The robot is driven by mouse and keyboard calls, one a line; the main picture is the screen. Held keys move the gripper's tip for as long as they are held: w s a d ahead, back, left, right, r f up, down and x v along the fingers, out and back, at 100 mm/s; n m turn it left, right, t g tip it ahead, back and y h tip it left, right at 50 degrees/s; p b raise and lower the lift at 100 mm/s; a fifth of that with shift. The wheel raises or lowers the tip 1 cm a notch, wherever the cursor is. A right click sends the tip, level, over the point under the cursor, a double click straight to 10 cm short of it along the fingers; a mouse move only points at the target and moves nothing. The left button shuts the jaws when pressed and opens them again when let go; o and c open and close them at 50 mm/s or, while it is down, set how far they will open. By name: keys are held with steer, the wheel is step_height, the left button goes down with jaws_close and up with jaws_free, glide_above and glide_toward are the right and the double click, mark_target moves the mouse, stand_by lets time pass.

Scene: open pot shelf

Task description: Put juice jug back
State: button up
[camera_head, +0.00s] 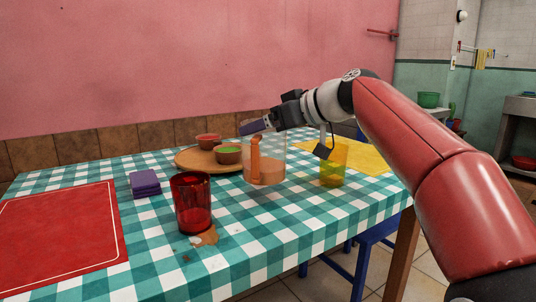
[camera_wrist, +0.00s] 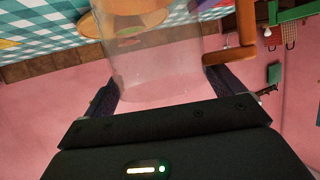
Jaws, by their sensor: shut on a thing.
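The juice jug (camera_head: 272,166) is a clear container with an orange handle and an orange tint low down. It looks upright over the checked table, in front of the round wooden board's right end. I cannot tell whether its base touches the cloth. My gripper (camera_head: 256,125) reaches in from the right and is shut on the jug near its top. In the wrist view the clear jug wall (camera_wrist: 158,75) sits between the two fingers of my gripper (camera_wrist: 162,92), with the orange handle (camera_wrist: 235,54) to the right.
A red glass (camera_head: 192,205) stands at the front beside a brown spill (camera_head: 207,238). A yellow glass (camera_head: 333,170) is right of the jug. The wooden board (camera_head: 186,160) holds bowls. Purple napkins (camera_head: 145,184) and a red mat (camera_head: 60,235) lie left. A blue chair (camera_head: 372,240) is beside the table.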

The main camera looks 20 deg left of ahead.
mark_target(269, 141)
steer(key=shift+f+b, duration=0.7)
steer(key=shift+f, duration=1.25)
steer(key=shift+f, duration=0.2)
steer(key=o, duration=1.4)
steer(key=shift+r, duration=0.1)
steer(key=shift+r, duration=0.15)
steer(key=v, duration=1.2)
